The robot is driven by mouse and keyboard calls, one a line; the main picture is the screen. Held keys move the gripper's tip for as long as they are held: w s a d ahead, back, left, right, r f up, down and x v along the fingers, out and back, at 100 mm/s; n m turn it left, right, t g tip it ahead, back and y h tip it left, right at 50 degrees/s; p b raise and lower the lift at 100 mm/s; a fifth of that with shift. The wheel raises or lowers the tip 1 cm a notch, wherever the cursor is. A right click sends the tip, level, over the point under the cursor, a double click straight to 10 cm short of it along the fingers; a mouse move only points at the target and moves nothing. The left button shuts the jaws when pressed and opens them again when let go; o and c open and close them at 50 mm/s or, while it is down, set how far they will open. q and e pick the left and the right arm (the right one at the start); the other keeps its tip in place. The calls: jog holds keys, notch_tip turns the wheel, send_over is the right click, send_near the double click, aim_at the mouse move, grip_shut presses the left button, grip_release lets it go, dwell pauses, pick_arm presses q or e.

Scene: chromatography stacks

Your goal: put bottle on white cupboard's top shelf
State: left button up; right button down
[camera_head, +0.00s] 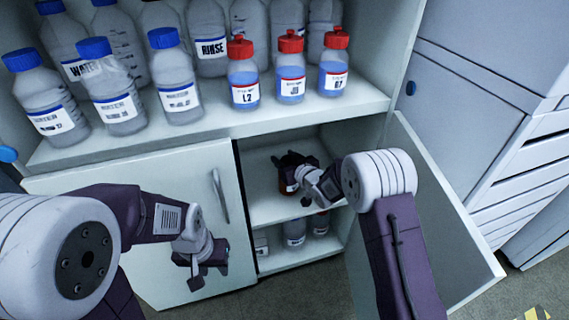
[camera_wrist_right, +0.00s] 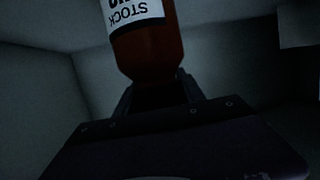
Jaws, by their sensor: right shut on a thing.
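The white cupboard (camera_head: 115,158) fills the head view. The brown bottle (camera_wrist_right: 146,50), with a white "STOCK" label, is in my right gripper (camera_head: 294,174).
The upper shelf holds several clear bottles (camera_head: 181,98) and three red-capped blue bottles (camera_head: 291,86). The left door (camera_head: 140,185) is closed and the right door (camera_head: 430,210) stands open. More bottles (camera_head: 294,232) stand on the compartment's bottom. Grey cabinets (camera_head: 480,100) are at right.

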jog(key=shift+r, duration=0.2)
jog(key=shift+f, duration=0.15)
jog(key=c, duration=0.7)
grip_release()
